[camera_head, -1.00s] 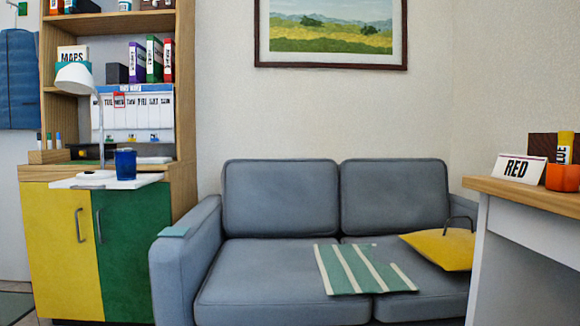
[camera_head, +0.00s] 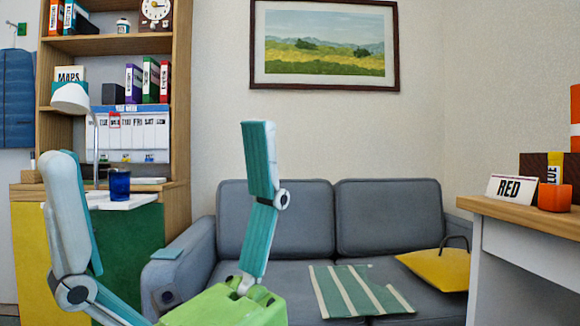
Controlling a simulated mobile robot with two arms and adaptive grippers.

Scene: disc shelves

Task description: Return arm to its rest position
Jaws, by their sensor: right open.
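My right gripper (camera_head: 160,145) stands upright in the lower left of the head view, close to the camera. Its two teal and white fingers are spread wide apart and point up, with nothing between them. Its green body shows at the bottom edge. One finger covers part of the yellow and green cabinet, the other part of the sofa's left seat and back. The rest of the right arm is out of the picture. My left gripper is not in view.
A desk (camera_head: 520,213) with a RED sign (camera_head: 513,189) stands at right. A shelf cabinet (camera_head: 182,90) with a lamp (camera_head: 72,99) and blue cup (camera_head: 120,184) stands at left.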

